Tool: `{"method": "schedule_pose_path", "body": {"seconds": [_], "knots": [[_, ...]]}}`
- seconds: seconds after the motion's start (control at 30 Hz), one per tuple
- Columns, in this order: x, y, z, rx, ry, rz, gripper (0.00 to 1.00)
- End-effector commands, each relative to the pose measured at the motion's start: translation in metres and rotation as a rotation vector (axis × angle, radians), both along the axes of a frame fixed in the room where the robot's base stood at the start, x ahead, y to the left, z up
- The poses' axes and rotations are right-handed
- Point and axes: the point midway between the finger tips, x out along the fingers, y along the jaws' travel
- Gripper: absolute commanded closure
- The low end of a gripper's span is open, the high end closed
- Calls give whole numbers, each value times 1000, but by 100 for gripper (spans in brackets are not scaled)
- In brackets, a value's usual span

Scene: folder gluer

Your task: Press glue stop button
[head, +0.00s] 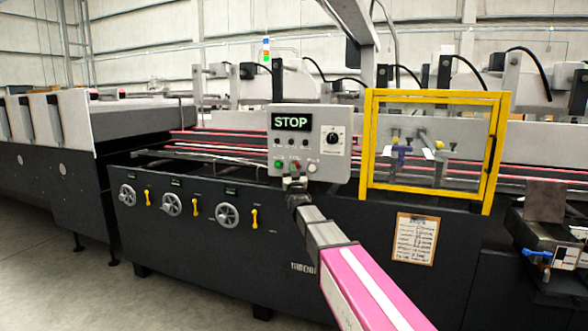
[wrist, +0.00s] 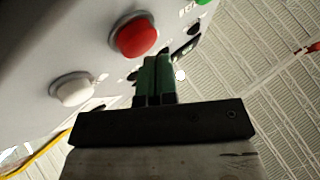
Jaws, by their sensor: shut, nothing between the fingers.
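A light grey control box (head: 340,155) stands on the machine's front edge, with a display (head: 291,121) that reads STOP. Along its lower edge are a green button (head: 279,164), a red button (head: 296,164) and a white button (head: 313,167). In the wrist view the red button (wrist: 136,36) is large and round, with the white button (wrist: 73,90) to its left. My gripper (head: 295,181) is just below the button row in the head view. In the wrist view its green fingers (wrist: 155,62) are together, close beside the red button. I cannot tell whether they touch it.
A yellow-framed clear guard (head: 435,97) stands right of the box. Handwheels (head: 172,204) and yellow levers (head: 195,208) line the dark machine front. A notice sheet (head: 415,238) hangs below the guard. The floor at left (head: 45,270) is clear.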

Motion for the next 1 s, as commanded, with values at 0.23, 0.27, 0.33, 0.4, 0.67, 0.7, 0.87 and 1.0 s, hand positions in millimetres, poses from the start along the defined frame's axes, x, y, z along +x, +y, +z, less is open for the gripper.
{"method": "schedule_pose_path", "body": {"seconds": [0.23, 0.27, 0.33, 0.4, 0.67, 0.7, 0.87, 1.0], "knots": [[-8, 3, 0, 0, 0, 0, 100], [-8, 3, 0, 0, 0, 0, 100], [-8, 3, 0, 0, 0, 0, 100], [-8, 3, 0, 0, 0, 0, 100], [-17, 6, 0, 0, 0, 1, 100], [-20, 7, 0, 1, 0, 2, 100], [-33, 11, 0, 0, 0, 1, 100], [-44, 15, 0, 2, 0, 1, 100]]}}
